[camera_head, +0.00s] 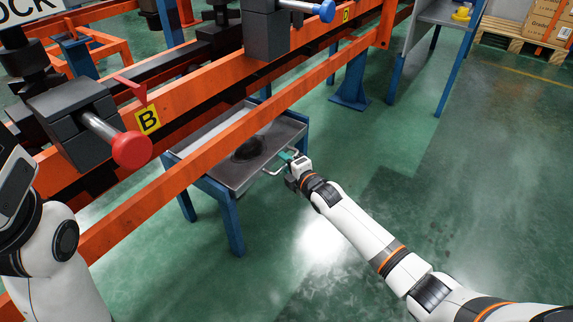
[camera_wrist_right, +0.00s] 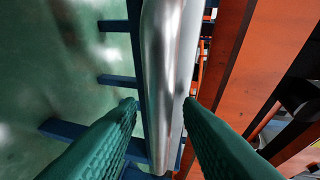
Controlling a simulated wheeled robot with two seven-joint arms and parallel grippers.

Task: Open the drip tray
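The drip tray (camera_head: 240,178) is a shallow grey metal tray with a dark stain, on a blue-legged frame under the orange beams. An orange rail crosses in front of part of it. Its metal handle (camera_head: 273,171) sticks out at the right side. My right gripper (camera_head: 288,160) is at this handle. In the right wrist view the shiny handle bar (camera_wrist_right: 166,75) runs between the two green fingers (camera_wrist_right: 161,104). A gap shows beside the left finger, so the gripper looks open around the bar. My left arm shows at the left edge, but its gripper is out of view.
Orange beams (camera_head: 200,90) carry dark blocks, one with a red-knobbed spindle (camera_head: 131,149) by the yellow B label (camera_head: 148,121), another with a blue knob (camera_head: 326,11). A blue-legged table (camera_head: 440,15) stands at upper right. The green floor right of the tray is free apart from my arm.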

